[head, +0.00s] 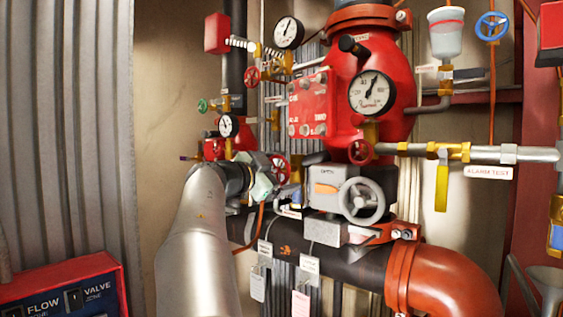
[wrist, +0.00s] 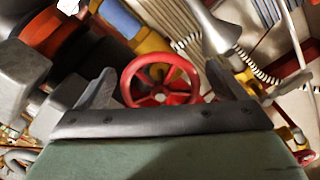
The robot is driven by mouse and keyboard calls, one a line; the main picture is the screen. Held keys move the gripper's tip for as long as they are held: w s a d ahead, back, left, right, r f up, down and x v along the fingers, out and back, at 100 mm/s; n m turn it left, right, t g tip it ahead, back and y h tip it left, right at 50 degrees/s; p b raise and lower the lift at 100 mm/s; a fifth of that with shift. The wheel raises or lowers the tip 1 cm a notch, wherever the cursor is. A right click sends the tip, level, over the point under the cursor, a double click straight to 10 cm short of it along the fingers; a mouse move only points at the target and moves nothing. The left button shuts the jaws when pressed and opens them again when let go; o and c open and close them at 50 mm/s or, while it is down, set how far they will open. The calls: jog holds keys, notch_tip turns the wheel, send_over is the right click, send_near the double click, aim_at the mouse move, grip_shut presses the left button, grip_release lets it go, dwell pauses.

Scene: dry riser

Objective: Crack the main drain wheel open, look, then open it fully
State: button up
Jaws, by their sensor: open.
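A red handwheel (wrist: 161,80) with spokes and a pale hub shows in the wrist view, between the two dark fingers of my gripper (wrist: 160,86). The fingers are apart, one on each side of the wheel, with visible gaps to its rim. In the head view my gripper (head: 273,176) is beside a red wheel (head: 279,168), left of the large red valve body. My arm and gripper partly cover that wheel there. I cannot read a label naming it as the main drain, nor tell whether it is cracked open.
A grey handwheel (head: 362,200) on a gearbox sits right of my gripper. Other small wheels, gauges (head: 372,92) and brass valves crowd the riser. A black pipe (head: 340,262) with hanging tags runs below. In the wrist view a grey funnel (wrist: 222,32) is beyond the wheel.

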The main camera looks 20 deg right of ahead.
jog(key=shift+x, duration=0.85)
jog(key=c, duration=1)
